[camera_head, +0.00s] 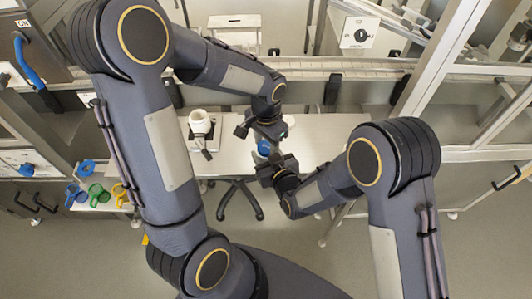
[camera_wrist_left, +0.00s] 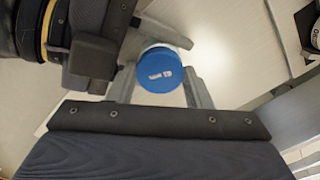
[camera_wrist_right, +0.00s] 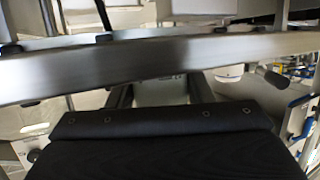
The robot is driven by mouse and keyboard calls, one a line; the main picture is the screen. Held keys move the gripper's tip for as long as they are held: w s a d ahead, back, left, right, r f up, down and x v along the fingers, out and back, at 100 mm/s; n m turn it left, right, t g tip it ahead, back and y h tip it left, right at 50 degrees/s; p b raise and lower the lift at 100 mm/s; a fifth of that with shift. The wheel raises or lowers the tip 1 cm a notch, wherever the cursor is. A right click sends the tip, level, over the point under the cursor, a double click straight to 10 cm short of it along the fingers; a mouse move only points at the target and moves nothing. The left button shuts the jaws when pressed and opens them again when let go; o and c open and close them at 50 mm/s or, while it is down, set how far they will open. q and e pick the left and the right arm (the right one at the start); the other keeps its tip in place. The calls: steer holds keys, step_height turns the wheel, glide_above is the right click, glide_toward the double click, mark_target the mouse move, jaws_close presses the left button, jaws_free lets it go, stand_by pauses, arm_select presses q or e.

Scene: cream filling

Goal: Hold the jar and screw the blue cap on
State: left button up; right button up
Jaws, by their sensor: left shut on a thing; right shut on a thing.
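The blue cap (camera_wrist_left: 160,75) faces up in the left wrist view, with white lettering on its top. It also shows in the head view (camera_head: 264,148). My left gripper (camera_wrist_left: 160,90) has its fingers on either side of the cap and is shut on it. My right gripper (camera_wrist_right: 160,94) reaches in from the side, just below the cap. A pale rim (camera_wrist_left: 166,46) of the jar shows under the cap's far edge. The rest of the jar is hidden. My right gripper is shut on what appears to be the jar. Whether the cap is seated cannot be told.
A white table (camera_head: 325,135) lies beneath the grippers. A white round container (camera_head: 200,121) stands on a small device at its left. Blue, green and orange items (camera_head: 97,192) sit at far left. A wheeled stool base (camera_head: 238,196) stands below. A grey bar (camera_wrist_right: 150,62) crosses the right wrist view.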

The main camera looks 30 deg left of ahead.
arm_select(q)
steer(key=c, duration=0.4)
steer(key=m, duration=0.4)
steer(key=shift+m, duration=0.9)
steer(key=m, duration=0.2)
steer(key=shift+m, duration=0.3)
steer(key=m, duration=0.3)
